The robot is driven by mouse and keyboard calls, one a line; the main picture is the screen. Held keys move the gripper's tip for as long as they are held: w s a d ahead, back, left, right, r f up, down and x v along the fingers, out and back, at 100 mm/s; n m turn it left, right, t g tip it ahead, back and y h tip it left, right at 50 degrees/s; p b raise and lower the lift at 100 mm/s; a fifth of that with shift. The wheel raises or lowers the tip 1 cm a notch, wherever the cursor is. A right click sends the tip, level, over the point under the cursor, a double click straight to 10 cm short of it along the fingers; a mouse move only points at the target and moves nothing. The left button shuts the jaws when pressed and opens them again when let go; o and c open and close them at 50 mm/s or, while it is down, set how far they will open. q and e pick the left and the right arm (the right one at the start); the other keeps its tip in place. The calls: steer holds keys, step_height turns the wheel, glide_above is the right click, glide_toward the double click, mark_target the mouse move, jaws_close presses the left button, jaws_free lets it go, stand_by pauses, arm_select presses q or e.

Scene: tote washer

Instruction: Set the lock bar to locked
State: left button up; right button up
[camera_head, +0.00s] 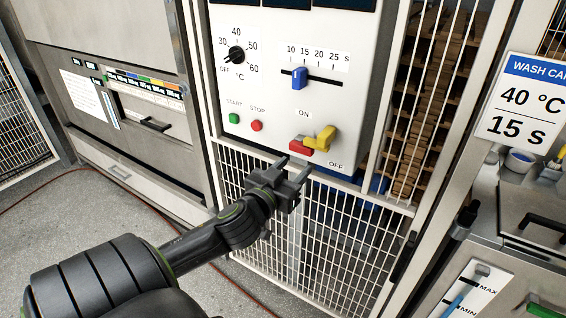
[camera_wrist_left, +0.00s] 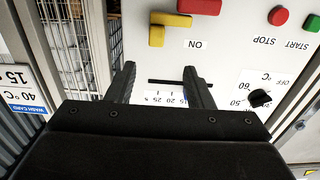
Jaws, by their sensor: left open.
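A yellow L-shaped piece (camera_head: 322,138), possibly the lock bar, sits beside a red block (camera_head: 301,145) on the white control panel, between the ON and OFF labels. No "locked" mark is readable. The wrist view shows the yellow piece (camera_wrist_left: 165,30) and red block (camera_wrist_left: 199,6) at the top, beyond the fingertips. My left gripper (camera_head: 295,167) is open and empty, just below the red block in the head view. Its two fingers (camera_wrist_left: 160,72) are well apart in the wrist view, with only panel behind them. My right gripper is not in view.
The panel (camera_head: 275,95) also carries a black temperature knob (camera_head: 237,55), a blue time slider (camera_head: 299,78), and green START (camera_head: 234,118) and red STOP (camera_head: 257,126) buttons. White wire mesh (camera_head: 330,230) lies below. A wash card (camera_head: 527,105) stands at right.

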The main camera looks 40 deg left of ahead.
arm_select(q)
steer(key=v, duration=0.3)
steer(key=shift+s, duration=0.35)
steer(key=s+a+f+g, duration=0.2)
steer(key=a+f+g, duration=0.1)
steer(key=f, duration=1)
steer(key=s+a+f+g, duration=0.2)
steer(key=a+f+g, duration=0.1)
steer(key=f, duration=1.1)
steer(key=s+a+f+g, duration=0.1)
steer(key=a+f+g, duration=0.15)
steer(key=f, duration=1.05)
steer(key=s+d+f+m+g+h+b, duration=0.1)
steer(key=s+d+f+g, duration=0.15)
steer(key=s+f, duration=0.55)
steer(key=s+d+f+g, duration=0.2)
steer(key=s+d+f, duration=0.3)
steer(key=f, duration=0.4)
steer(key=s+d+f+g, duration=0.1)
steer(key=s+d+f, duration=0.2)
steer(key=s, duration=0.2)
steer(key=s+d+f+g+h, duration=0.1)
steer(key=s+d+f, duration=0.1)
steer(key=s, duration=0.4)
steer(key=s+d+f+m+g+h, duration=0.1)
steer(key=s+d+f, duration=0.2)
steer(key=s+d, duration=0.1)
steer(key=shift+s+d+f, duration=0.25)
steer(key=shift+s+f, duration=0.05)
steer(key=shift+s, duration=0.6)
